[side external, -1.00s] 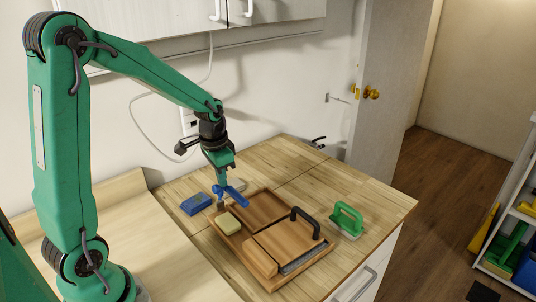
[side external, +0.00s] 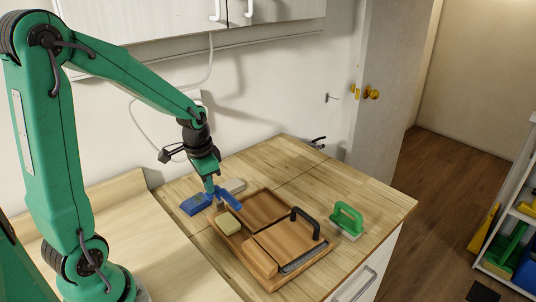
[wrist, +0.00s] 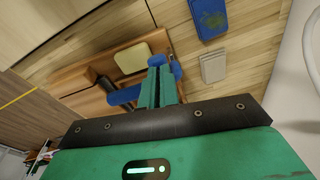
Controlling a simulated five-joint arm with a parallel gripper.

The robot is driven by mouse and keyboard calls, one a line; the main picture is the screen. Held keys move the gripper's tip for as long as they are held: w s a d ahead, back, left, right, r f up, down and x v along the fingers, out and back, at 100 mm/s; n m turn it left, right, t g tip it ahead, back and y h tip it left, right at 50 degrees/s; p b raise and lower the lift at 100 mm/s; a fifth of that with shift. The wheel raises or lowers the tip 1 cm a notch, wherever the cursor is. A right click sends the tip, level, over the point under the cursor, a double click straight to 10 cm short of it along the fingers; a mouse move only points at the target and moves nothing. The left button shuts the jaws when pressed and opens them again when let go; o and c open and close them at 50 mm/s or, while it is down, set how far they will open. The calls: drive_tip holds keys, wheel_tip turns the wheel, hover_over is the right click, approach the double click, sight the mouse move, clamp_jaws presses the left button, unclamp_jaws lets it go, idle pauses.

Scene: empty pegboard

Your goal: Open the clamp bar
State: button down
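A wooden tray (side external: 262,284) lies on the worktop. Its wooden panels include one with a black arched handle (side external: 306,218), and a dark grey strip (side external: 303,261) runs along its front right edge. I cannot tell surely which part is the clamp bar. My gripper (side external: 220,198) has blue ends and hangs over the tray's far left corner, beside a pale yellow block (side external: 229,222). In the wrist view my gripper (wrist: 150,82) shows green fingers and blue ends near the same yellow block (wrist: 132,58). Contact and jaw opening are unclear.
A blue block (side external: 194,205) and a grey block (side external: 233,186) lie behind and left of the tray; both show in the wrist view, blue (wrist: 209,18) and grey (wrist: 213,66). A green handled tool (side external: 347,219) stands right of the tray.

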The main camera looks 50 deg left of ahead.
drive_tip(key=shift+s+d+f, duration=0.1)
drive_tip(key=shift+s+f, duration=0.35)
drive_tip(key=shift+s, duration=0.1)
drive_tip(key=shift+w+r, duration=0.3)
drive_tip(key=shift+r, duration=0.1)
drive_tip(key=r, duration=0.1)
drive_tip(key=w+r, duration=0.1)
drive_tip(key=r, duration=0.1)
drive_tip(key=shift+w+d+r, duration=0.15)
drive_tip(key=shift+w+r, duration=0.15)
drive_tip(key=shift+w, duration=0.1)
drive_tip(key=s+a+r, duration=0.1)
drive_tip(key=s+r, duration=0.1)
drive_tip(key=s, duration=0.6)
drive_tip(key=shift+s+r, duration=0.15)
drive_tip(key=shift+s, duration=0.25)
drive_tip(key=s+d+r+n+t, duration=0.2)
drive_tip(key=s+d+r+t, duration=0.1)
drive_tip(key=d+r, duration=0.5)
drive_tip(key=d+t, duration=0.1)
drive_tip(key=d, duration=0.2)
drive_tip(key=shift+d, duration=0.2)
